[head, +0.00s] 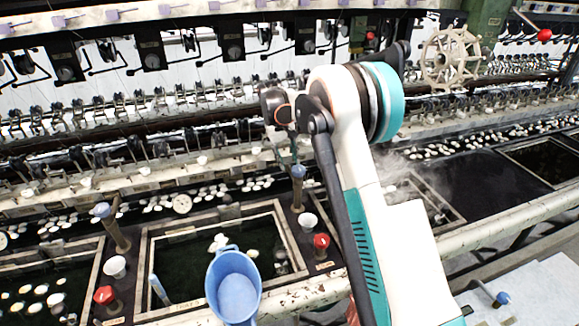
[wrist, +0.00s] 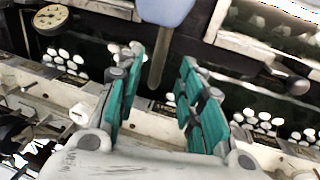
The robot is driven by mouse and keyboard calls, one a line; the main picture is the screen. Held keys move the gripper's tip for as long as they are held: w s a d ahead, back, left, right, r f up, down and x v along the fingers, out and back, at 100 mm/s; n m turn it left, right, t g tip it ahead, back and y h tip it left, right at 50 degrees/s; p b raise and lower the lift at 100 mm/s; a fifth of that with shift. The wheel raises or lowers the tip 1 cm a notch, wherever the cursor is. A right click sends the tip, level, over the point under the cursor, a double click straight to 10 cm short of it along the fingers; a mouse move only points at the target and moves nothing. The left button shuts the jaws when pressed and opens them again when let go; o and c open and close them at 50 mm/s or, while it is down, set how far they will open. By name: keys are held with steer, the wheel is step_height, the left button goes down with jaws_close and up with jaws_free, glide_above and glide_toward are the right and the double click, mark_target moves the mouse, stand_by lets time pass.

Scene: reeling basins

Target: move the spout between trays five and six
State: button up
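A spout with a blue cap (head: 298,171) and a brown stem stands at the upper right corner of a dark-water tray (head: 147,250). In the wrist view its pale blue cap (wrist: 165,9) is at the top, with the stem (wrist: 158,62) hanging in the gap between my fingers. My gripper (wrist: 161,62) is open, its teal fingers on either side of that stem, with visible gaps. I cannot tell how deep the stem lies between them. A second blue-capped spout (head: 103,211) stands at the tray's left. The tray numbers are not clearly readable.
A blue jug (head: 234,285) is in the foreground over the tray. Red knobs (head: 321,241) and small white cups (head: 308,222) stand on the ledges beside the tray. A row of reeling fittings and a spoked wheel (head: 450,57) lie behind. My arm hides the area to the right.

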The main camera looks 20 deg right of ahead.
step_height(320, 180, up, 7)
steer(key=a, duration=0.1)
steer(key=shift+a, duration=0.2)
steer(key=shift+r, duration=0.1)
steer(key=s+a+r+t+y+b, duration=0.1)
steer(key=s+r+t, duration=0.1)
steer(key=s+r, duration=0.6)
steer(key=s+a+r+t, duration=0.1)
steer(key=s+r, duration=0.3)
steer(key=s, duration=0.8)
steer(key=s+f+t, duration=0.1)
steer(key=s+f, duration=0.1)
steer(key=s, duration=0.5)
steer(key=s+a+f+t+b, duration=0.1)
steer(key=s+f, duration=0.2)
steer(key=s, duration=0.5)
steer(key=s+a+f+t+y, duration=0.1)
steer(key=s+f+t, duration=0.1)
steer(key=s, duration=0.6)
steer(key=shift+a+f+b, duration=0.25)
steer(key=shift+b, duration=0.1)
